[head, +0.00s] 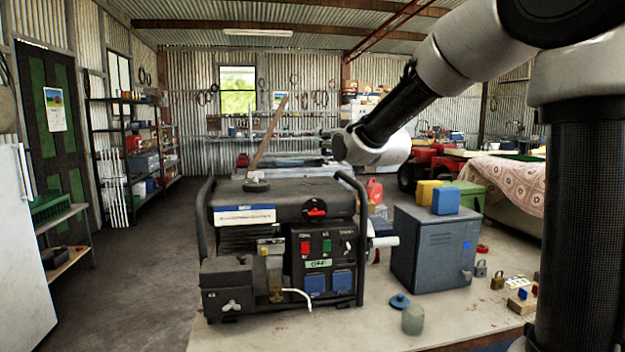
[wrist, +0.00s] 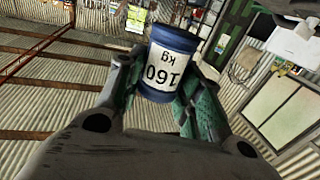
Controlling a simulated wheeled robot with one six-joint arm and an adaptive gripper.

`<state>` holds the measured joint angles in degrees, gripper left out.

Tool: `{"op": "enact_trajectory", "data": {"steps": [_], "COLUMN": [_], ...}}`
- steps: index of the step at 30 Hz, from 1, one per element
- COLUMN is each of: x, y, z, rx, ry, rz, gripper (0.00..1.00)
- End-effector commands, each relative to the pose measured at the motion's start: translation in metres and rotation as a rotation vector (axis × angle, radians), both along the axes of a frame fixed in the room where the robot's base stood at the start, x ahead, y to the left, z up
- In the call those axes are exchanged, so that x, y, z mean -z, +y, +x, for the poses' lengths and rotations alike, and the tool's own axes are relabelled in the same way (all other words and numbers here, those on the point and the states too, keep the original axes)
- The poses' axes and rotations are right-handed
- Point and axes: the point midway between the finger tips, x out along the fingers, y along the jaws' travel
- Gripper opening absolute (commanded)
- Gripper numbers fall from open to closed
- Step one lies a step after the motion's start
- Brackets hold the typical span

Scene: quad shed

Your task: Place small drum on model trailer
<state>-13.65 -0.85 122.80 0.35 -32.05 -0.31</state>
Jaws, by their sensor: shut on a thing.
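The small drum (wrist: 168,65) is blue with a white label reading "160 kg", upside down in the wrist view. My gripper (wrist: 160,84) is shut on it, with a green-padded finger on each side. In the head view my arm reaches in from the right, and its wrist (head: 375,146) is above and behind the generator. The fingers and the drum cannot be made out clearly there. I cannot identify the model trailer in either view.
A black generator (head: 282,240) stands on the pale bench (head: 390,328). A grey-blue metal box (head: 434,248) stands right of it, with blue and yellow blocks on top.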

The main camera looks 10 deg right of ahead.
Motion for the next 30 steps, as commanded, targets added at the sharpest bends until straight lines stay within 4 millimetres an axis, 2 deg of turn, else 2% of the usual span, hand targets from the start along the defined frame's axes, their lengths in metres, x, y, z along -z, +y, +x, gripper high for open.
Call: {"op": "enact_trajectory", "data": {"steps": [3, 6, 11, 15, 18, 29, 30], "x": [0.027, 0.044, 0.061, 0.083, 0.091, 0.094, 0.094], "y": [0.000, 0.000, 0.000, 0.000, 0.000, 0.000, 0.000], "z": [0.000, 0.000, 0.000, 0.000, 0.000, 0.000, 0.000], "rx": [0.000, 0.000, 0.000, 0.000, 0.000, 0.000, 0.000], "ry": [0.007, 0.005, 0.004, 0.005, 0.002, 0.002, 0.002], "rz": [-0.002, -0.001, -0.001, -0.001, 0.000, 0.000, 0.000], "gripper": [0.10, 0.10, 0.10, 0.10, 0.10, 0.10, 0.41]}}
